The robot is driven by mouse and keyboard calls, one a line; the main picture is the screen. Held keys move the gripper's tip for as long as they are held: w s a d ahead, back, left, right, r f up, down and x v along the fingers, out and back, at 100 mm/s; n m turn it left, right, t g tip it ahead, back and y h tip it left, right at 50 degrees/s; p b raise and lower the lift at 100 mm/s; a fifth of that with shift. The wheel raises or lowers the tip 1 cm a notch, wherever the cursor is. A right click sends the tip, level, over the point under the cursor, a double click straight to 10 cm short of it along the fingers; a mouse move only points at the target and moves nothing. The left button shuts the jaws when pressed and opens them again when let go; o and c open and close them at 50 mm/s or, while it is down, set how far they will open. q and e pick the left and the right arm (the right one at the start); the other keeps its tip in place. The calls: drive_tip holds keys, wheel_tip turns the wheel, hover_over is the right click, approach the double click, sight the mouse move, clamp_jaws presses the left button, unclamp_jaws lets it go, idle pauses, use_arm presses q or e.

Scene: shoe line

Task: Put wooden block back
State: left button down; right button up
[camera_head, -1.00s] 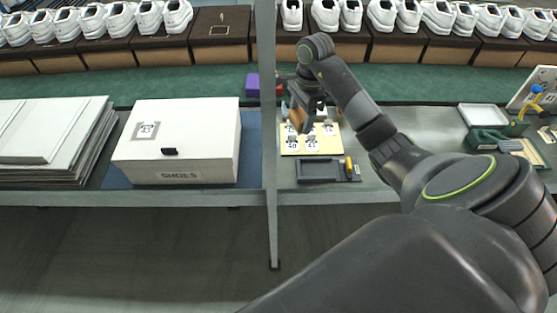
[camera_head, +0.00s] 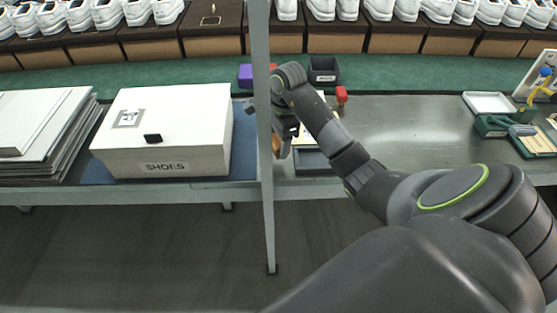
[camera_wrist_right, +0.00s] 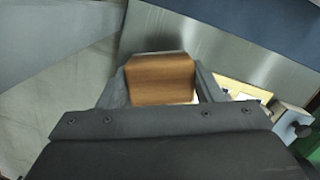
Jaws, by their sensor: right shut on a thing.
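My right gripper (camera_wrist_right: 161,88) is shut on a wooden block (camera_wrist_right: 160,78), which sits between its two fingers in the right wrist view. In the head view the right gripper (camera_head: 280,143) is beside the grey upright post, above the front part of the bench. Only a small brown patch of the block (camera_head: 276,146) shows there, partly hidden by the post and the gripper. My left gripper is not in view.
A grey post (camera_head: 265,190) stands close to the gripper. Left of it is a white SHOES box (camera_head: 165,140) on a blue mat. A dark bin (camera_head: 323,70), a purple block (camera_head: 245,74) and a red-topped item (camera_head: 341,95) are behind. Bare bench (camera_head: 420,120) lies to the right.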

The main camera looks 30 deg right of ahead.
sight(278, 153)
drive_tip(key=shift+f+b, duration=0.85)
drive_tip(key=shift+f, duration=0.45)
wheel_tip(278, 153, down, 2)
drive_tip(key=shift+f+b, duration=0.2)
drive_tip(key=shift+b, duration=0.45)
drive_tip(key=shift+f, duration=0.15)
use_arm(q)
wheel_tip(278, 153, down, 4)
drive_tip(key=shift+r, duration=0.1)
use_arm(e)
drive_tip(key=shift+f, duration=0.1)
drive_tip(key=o, duration=0.9)
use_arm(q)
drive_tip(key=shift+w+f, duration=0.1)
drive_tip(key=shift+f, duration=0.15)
